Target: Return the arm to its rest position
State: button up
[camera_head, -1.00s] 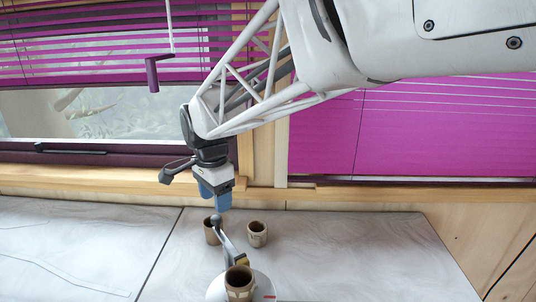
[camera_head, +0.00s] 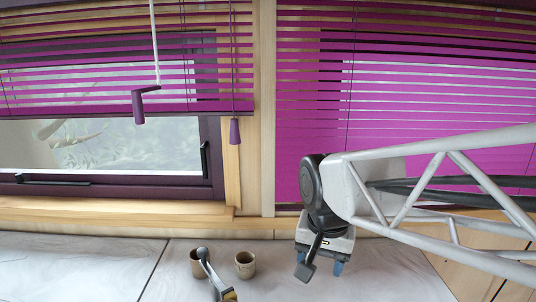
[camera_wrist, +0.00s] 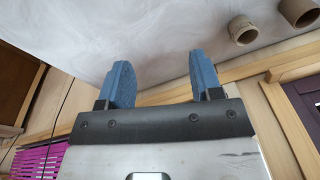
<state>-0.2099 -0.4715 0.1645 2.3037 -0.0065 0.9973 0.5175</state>
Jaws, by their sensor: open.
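My gripper (camera_head: 336,267) hangs at the right side of the pale worktop in the head view, its blue fingers pointing down. In the wrist view the two blue fingers of my gripper (camera_wrist: 160,78) stand well apart with nothing between them. It is clear of the cups and to the right of them in the head view.
A brown cup (camera_head: 198,262) and a tan cup (camera_head: 245,264) stand on the pale worktop (camera_head: 90,262). A grey lever (camera_head: 210,272) rises in front of the brown cup. Purple blinds (camera_head: 420,95) and a wooden window sill (camera_head: 110,212) are behind.

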jog(key=s+d+f+n+t, duration=0.1)
jog(key=s+d+f+n, duration=0.2)
jog(key=s+d, duration=0.5)
jog(key=shift+s+d+f, duration=0.2)
jog(key=shift+s+d, duration=0.2)
jog(key=shift+s, duration=0.7)
